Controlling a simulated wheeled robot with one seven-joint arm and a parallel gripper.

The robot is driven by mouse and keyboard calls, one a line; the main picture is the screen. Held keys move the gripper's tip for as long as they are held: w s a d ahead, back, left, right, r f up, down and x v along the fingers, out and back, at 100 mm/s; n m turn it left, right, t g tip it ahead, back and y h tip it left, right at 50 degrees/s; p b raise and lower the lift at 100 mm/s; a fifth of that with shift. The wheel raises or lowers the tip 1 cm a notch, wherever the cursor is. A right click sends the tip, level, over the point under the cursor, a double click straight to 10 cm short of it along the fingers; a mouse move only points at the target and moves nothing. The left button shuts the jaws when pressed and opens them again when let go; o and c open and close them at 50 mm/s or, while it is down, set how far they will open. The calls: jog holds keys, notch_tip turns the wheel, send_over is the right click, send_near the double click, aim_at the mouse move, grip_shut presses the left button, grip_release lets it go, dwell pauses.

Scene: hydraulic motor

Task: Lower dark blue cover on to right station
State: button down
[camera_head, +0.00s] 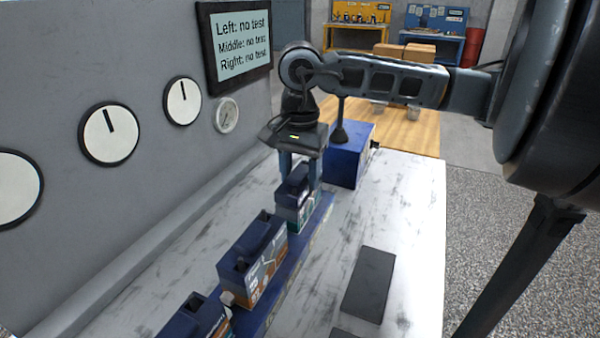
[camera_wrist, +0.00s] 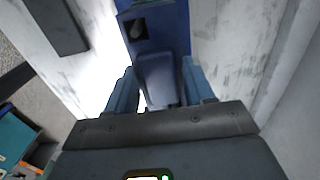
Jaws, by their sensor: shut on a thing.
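My gripper (camera_head: 300,172) points down over the right station, at the far end of the blue base rail (camera_head: 317,232). Its fingers are shut on the dark blue cover (camera_head: 294,182), which sits directly above a body with a white, green and purple label (camera_head: 297,216). I cannot tell whether the cover rests fully on it. In the wrist view the cover (camera_wrist: 162,76) lies between the two blue-grey fingers (camera_wrist: 160,90); its underside is hidden. The middle station's unit (camera_head: 253,258) and the left station's unit (camera_head: 196,318) have dark blue tops.
A blue box (camera_head: 346,160) with a dark lever stands just behind my gripper. A dark slab (camera_head: 370,284) lies on the worn white table (camera_head: 418,225). The grey wall with gauges (camera_head: 109,133) is at left. A screen (camera_head: 240,45) reads "no test" for left, middle and right.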

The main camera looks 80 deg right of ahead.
jog(key=shift+f+b, duration=0.4)
jog(key=shift+b, duration=0.25)
dwell(0.3)
jog(key=shift+c, duration=1.6)
grip_release()
